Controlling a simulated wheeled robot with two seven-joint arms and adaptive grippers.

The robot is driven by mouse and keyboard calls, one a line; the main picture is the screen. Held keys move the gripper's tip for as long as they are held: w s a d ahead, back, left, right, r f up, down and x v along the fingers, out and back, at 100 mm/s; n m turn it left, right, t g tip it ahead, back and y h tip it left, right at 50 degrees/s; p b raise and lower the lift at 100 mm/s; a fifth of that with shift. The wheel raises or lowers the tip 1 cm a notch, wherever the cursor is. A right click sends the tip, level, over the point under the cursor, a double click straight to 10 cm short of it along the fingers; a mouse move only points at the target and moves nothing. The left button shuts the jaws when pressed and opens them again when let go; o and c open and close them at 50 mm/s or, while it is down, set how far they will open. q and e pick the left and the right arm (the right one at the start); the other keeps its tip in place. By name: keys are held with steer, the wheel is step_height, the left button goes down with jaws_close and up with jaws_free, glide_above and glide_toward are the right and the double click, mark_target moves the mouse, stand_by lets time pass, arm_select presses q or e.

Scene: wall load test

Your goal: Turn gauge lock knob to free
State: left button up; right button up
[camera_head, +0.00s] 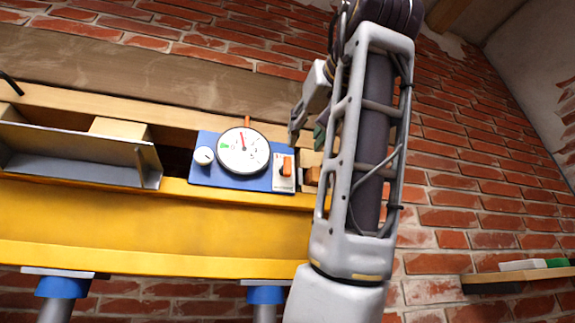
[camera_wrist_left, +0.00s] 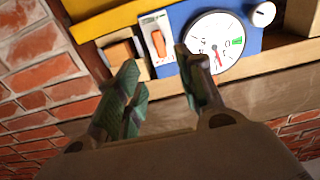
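A blue gauge plate (camera_head: 228,178) with a round white dial (camera_head: 242,151) is set on the yellow beam. A small white round knob (camera_head: 203,156) with a dark mark sits left of the dial. An orange handle (camera_head: 286,166) stands on a white panel right of it. In the left wrist view, the orange handle (camera_wrist_left: 158,43), dial (camera_wrist_left: 214,45) and white knob (camera_wrist_left: 263,14) show inverted. My left gripper (camera_wrist_left: 155,60) is open and empty, its fingers spread below the white panel and dial edge. It is partly hidden behind its arm in the head view (camera_head: 308,130). Contact cannot be told.
The yellow beam (camera_head: 150,232) rests on blue-topped posts (camera_head: 62,287). A grey metal channel (camera_head: 75,155) lies on its left. Wooden blocks (camera_head: 312,176) stand right of the gauge. A brick wall (camera_head: 450,190) is behind, with a small shelf (camera_head: 520,275) at lower right.

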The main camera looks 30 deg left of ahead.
mark_target(289, 163)
arm_select(q)
steer(key=p+x, duration=0.3)
steer(key=x, duration=0.9)
steer(key=shift+w, duration=0.1)
steer(key=shift+x, duration=0.85)
jaws_close()
